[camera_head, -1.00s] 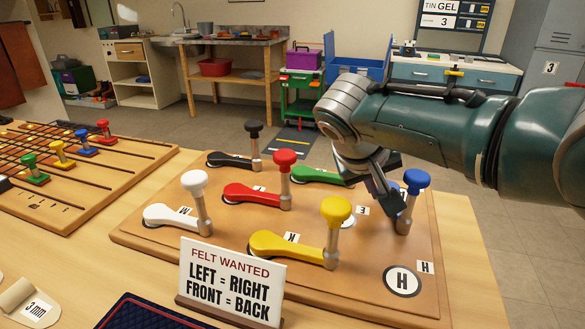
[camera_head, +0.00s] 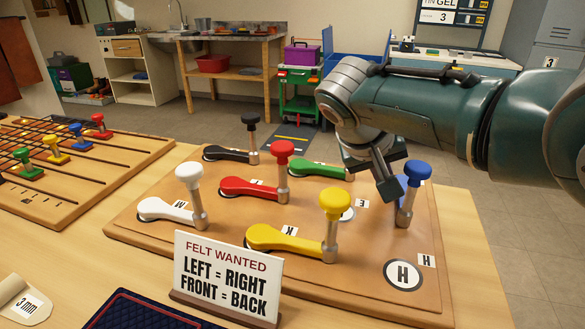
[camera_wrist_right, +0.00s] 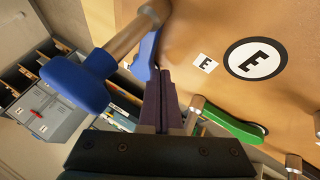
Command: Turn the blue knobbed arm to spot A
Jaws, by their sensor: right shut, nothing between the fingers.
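The blue knobbed arm stands at the right back of the wooden board (camera_head: 330,285). Its blue knob (camera_head: 417,170) sits on a metal post, and its blue lever is mostly hidden behind my right gripper (camera_head: 390,190). That gripper is shut and empty, just left of the post. In the wrist view the blue knob (camera_wrist_right: 75,82) and post are left of the shut fingers (camera_wrist_right: 160,85), with a strip of blue lever (camera_wrist_right: 145,58) beside their tips; contact is unclear. A round spot E (camera_wrist_right: 255,60) is in the wrist view. I cannot see a spot marked A. My left gripper is out of view.
Yellow (camera_head: 335,203), red (camera_head: 283,152), white (camera_head: 189,176), black (camera_head: 250,120) and green (camera_head: 320,169) arms share the board. Spot H (camera_head: 403,275) is bare at front right. A sign (camera_head: 228,278) stands in front; a slider board (camera_head: 75,170) lies left.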

